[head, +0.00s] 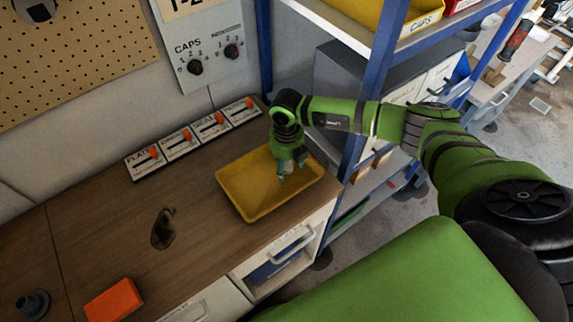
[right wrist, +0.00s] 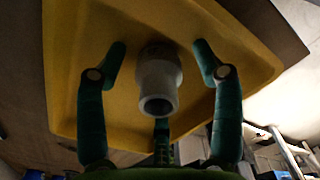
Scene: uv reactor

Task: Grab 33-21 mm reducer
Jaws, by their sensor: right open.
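A grey stepped tube, the reducer (right wrist: 158,82), is in the yellow tray (right wrist: 65,75) in the right wrist view, its open round end facing the camera. My right gripper (head: 291,173) reaches down over the yellow tray (head: 240,200) in the head view. Its fingers are open, one on each side of the reducer, with visible gaps to both; a third finger shows below it. The reducer cannot be made out in the head view, where the gripper covers that part of the tray. My left gripper is not in view.
A row of labelled panels with orange switches (head: 183,143) runs along the bench back. A blue-framed shelf (head: 365,130) stands close to the right of the tray. An orange block (head: 113,300) and a dark round part (head: 32,304) are at lower left. The bench middle is mostly clear.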

